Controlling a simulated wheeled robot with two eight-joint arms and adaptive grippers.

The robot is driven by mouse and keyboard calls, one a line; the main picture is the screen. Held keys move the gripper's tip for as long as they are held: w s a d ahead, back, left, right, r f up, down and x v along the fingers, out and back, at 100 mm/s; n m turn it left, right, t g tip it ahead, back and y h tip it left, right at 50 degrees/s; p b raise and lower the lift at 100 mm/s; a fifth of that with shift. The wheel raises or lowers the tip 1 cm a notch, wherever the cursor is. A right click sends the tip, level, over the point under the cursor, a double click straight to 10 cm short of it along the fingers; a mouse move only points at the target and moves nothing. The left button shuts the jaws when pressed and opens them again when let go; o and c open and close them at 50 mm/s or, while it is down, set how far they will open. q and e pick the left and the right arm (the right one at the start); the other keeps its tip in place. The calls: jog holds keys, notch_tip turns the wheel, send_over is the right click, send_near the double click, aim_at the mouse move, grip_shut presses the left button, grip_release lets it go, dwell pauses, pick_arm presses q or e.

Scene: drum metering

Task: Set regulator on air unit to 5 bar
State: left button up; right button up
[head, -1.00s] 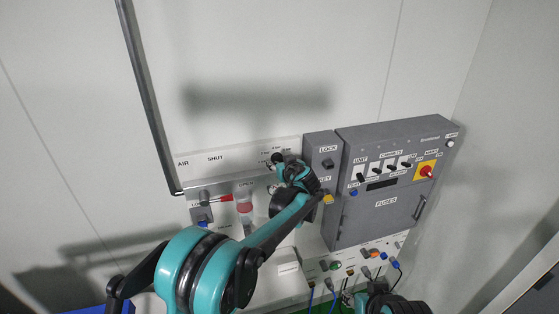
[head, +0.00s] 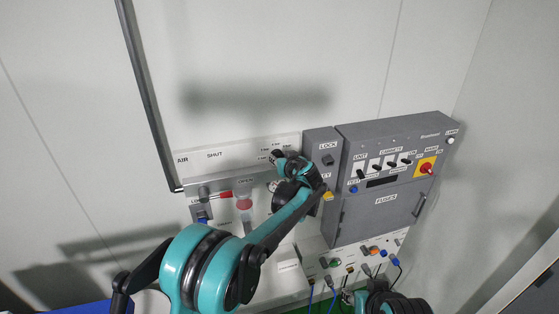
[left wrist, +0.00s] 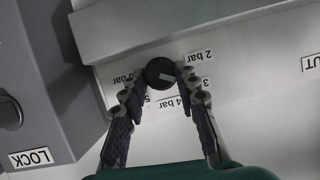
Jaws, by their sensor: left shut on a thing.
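The regulator knob (left wrist: 160,72) is round and black with a pale pointer mark. In the left wrist view, which is upside down, the mark points right and slightly down, towards the 2 bar and 3 labels. The 5 label lies below left of the knob. My left gripper (left wrist: 162,78) is shut on the knob, one finger on each side. In the head view my left gripper (head: 277,158) is at the upper edge of the air unit (head: 230,157) and mostly hides the knob. My right arm shows at the bottom; its fingers are not clear.
A grey box with a LOCK part (head: 327,160), switches and a red rotary switch (head: 426,168) stands just right of my left gripper. A red lever (head: 225,194) is below left. Plugs and cables (head: 372,254) fill the lower right. The wall above is clear.

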pick_arm(q)
jog(key=shift+w+d+f+m+y+b, duration=0.1)
jog(key=shift+d+m+y+b, duration=0.05)
jog(key=shift+m+y+b, duration=0.7)
jog(key=shift+d+m+y+b, duration=0.1)
jog(key=shift+m+y+b, duration=0.45)
jog(key=shift+m+b, duration=0.55)
jog(key=o, duration=1.2)
jog(key=shift+c, duration=0.2)
jog(key=v, duration=1.2)
jog(key=shift+w+d, duration=0.1)
